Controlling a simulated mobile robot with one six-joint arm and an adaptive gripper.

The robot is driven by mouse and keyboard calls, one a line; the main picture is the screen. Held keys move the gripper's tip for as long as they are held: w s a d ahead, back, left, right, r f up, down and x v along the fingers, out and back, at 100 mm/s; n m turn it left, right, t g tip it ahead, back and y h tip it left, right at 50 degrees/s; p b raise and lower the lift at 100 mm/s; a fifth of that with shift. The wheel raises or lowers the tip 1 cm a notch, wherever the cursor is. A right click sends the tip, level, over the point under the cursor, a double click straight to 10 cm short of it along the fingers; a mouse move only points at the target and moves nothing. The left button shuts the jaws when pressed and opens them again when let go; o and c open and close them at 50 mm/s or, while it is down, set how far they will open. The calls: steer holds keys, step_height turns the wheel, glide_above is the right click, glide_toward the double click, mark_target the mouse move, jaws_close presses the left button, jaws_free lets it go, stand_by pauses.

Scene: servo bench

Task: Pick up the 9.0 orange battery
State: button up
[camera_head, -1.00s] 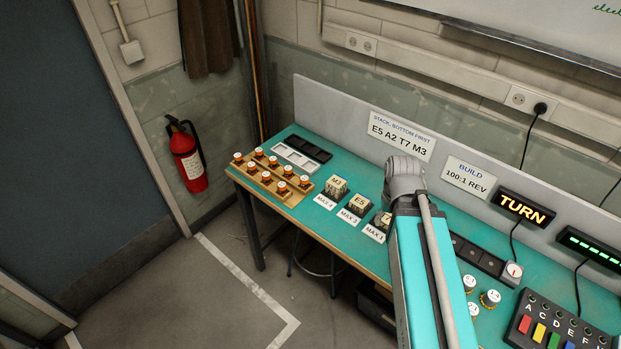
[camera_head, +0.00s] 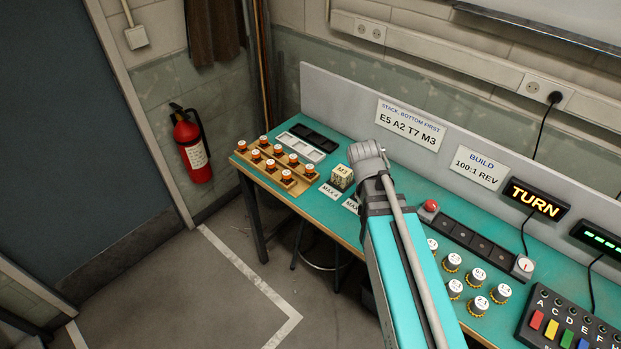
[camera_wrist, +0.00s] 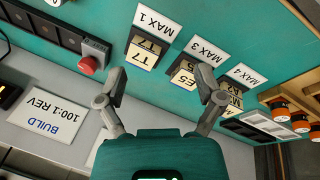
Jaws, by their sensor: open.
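Several orange batteries with white caps (camera_head: 257,155) stand in two rows in a stepped wooden rack at the left end of the bench. Their cap marks are too small to read, so I cannot tell which is the 9.0. In the wrist view, some orange batteries (camera_wrist: 280,111) show at the right edge. My gripper (camera_wrist: 160,73) is open and empty, with its fingers spread above the bench near the T7 and E5 blocks, apart from the batteries. In the head view my arm hides the gripper's fingers.
The M3 block (camera_head: 342,175) stands near the rack; the T7 block (camera_wrist: 146,50) and E5 block (camera_wrist: 184,75) stand beside it. A black tray and white tray (camera_head: 301,147) lie behind the rack.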

steer(key=w+a+f+m+t+h+b, duration=0.2)
steer(key=w+a+f+h+b, duration=0.1)
steer(key=w+a+b, duration=0.4)
steer(key=m+t+h+b, duration=0.3)
steer(key=m+t+b, duration=0.1)
steer(key=t+b, duration=0.25)
glide_toward(310, 173)
steer(key=s+a+r, duration=0.2)
steer(key=a, duration=0.2)
steer(key=shift+s+t, duration=0.1)
steer(key=shift+t, duration=0.35)
steer(key=shift+d, duration=0.15)
steer(key=b+x, duration=0.2)
steer(key=x, duration=0.5)
steer(key=shift+f+b, duration=0.15)
steer(key=shift+b, duration=0.25)
steer(key=shift+w+d+f, duration=0.15)
steer(key=shift+w+d, duration=0.35)
steer(key=shift+w, duration=0.05)
